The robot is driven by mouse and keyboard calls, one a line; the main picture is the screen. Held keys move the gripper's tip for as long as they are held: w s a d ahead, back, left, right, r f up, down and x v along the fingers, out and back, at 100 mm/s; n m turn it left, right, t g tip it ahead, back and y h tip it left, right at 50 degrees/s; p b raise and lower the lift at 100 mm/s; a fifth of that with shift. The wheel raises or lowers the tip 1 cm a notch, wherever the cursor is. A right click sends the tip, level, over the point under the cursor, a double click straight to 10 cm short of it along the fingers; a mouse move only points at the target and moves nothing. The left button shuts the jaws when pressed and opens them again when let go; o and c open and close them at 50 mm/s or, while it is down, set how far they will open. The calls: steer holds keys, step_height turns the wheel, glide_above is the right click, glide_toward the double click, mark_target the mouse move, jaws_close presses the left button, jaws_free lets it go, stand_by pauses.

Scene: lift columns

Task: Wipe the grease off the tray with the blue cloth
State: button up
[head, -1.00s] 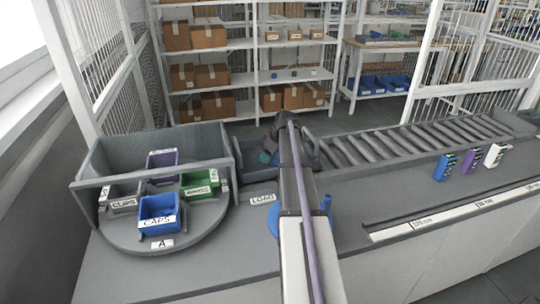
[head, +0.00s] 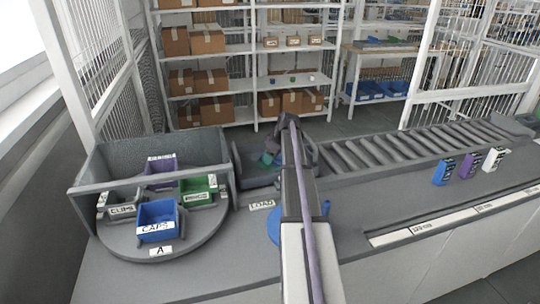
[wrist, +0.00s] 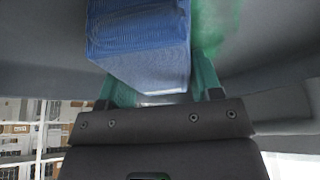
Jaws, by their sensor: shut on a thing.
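The blue cloth (wrist: 140,45) shows in the wrist view as a ribbed, folded block between the green fingers of my gripper (wrist: 163,86), which is shut on it. A blurred green smear (wrist: 220,22), which looks like grease, lies on the grey surface beside the cloth. In the head view the grey tray (head: 240,166) stands behind the LOAD label, at the near end of the roller conveyor. My gripper is over or inside it, mostly hidden by my arm. A small green-teal patch (head: 267,159) shows there; I cannot tell whether it is grease or a finger. Contact between cloth and tray is unclear.
A turntable (head: 150,242) with several labelled bins and a grey surround stands at left. A blue round thing (head: 273,226) is partly hidden behind my arm. Blue (head: 443,171), purple (head: 469,164) and white (head: 494,159) boxes stand at right. The counter between is clear.

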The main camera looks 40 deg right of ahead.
mark_target(280, 158)
steer(key=s, duration=0.1)
steer(key=s+a, duration=0.1)
steer(key=s, duration=0.1)
steer(key=shift+s+a+f, duration=0.1)
steer(key=shift+a, duration=0.2)
steer(key=shift+d, duration=0.1)
steer(key=shift+w+d, duration=0.3)
steer(key=shift+w, duration=0.3)
steer(key=shift+w+d, duration=0.25)
steer(key=shift+w, duration=0.4)
steer(key=shift+w+d, duration=0.3)
steer(key=shift+w, duration=0.3)
steer(key=shift+s+d, duration=0.2)
steer(key=shift+d, duration=0.3)
steer(key=shift+s+d, duration=0.2)
steer(key=shift+d, duration=0.3)
steer(key=shift+s+a, duration=0.3)
steer(key=shift+s, duration=0.35)
steer(key=shift+s+a, duration=0.35)
steer(key=shift+s, duration=0.25)
steer(key=shift+s+a, duration=0.3)
steer(key=shift+s, duration=0.35)
steer(key=shift+w+d, duration=0.3)
steer(key=shift+w, duration=0.35)
steer(key=shift+w+d, duration=0.3)
steer(key=shift+w, duration=0.3)
steer(key=shift+w+d, duration=0.3)
steer(key=shift+w, duration=0.35)
